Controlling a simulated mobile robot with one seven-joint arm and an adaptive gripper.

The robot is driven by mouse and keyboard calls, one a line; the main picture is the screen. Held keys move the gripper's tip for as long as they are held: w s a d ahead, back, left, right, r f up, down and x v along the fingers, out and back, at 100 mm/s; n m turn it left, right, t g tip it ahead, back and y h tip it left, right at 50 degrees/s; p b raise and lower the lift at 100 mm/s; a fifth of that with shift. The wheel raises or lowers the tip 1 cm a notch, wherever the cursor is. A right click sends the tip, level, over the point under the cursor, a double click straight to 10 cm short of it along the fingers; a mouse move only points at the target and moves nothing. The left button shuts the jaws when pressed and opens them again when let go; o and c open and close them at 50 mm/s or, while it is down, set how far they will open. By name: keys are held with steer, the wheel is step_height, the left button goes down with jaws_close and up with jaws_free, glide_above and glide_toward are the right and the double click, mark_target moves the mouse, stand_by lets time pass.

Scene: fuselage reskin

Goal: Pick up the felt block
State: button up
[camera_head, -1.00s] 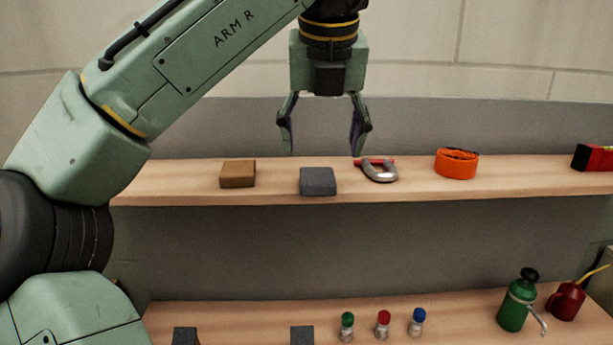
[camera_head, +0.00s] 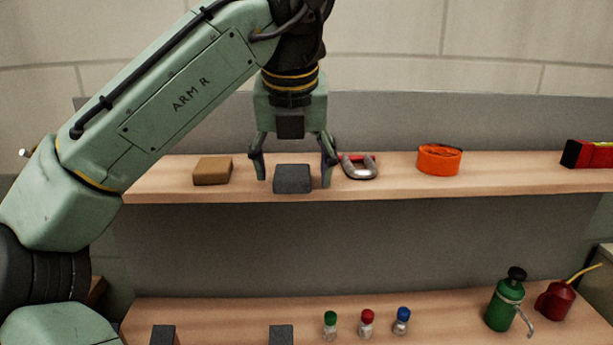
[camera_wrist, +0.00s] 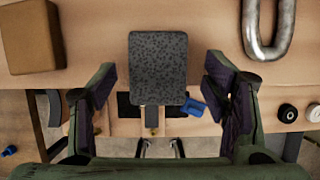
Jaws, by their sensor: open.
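The felt block, a dark grey speckled block (camera_head: 293,179), sits at the front edge of the upper shelf. It also shows in the wrist view (camera_wrist: 158,67), upper middle. My gripper (camera_head: 293,184) is open, pointing down, with one finger on each side of the grey block in the head view. In the wrist view the open fingers (camera_wrist: 164,95) stand left and right, with the block's lower end between them. A gap shows on both sides, so the fingers look apart from it.
On the upper shelf (camera_head: 510,176), a brown block (camera_head: 212,171) lies left, a steel shackle (camera_head: 359,168) close right, then an orange strap roll (camera_head: 438,159). The lower shelf (camera_head: 450,312) holds small capped bottles (camera_head: 366,323), a green pump bottle (camera_head: 503,302) and grey blocks (camera_head: 281,335).

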steer(key=shift+a, duration=0.15)
steer(key=shift+c, duration=0.5)
steer(key=c, duration=0.9)
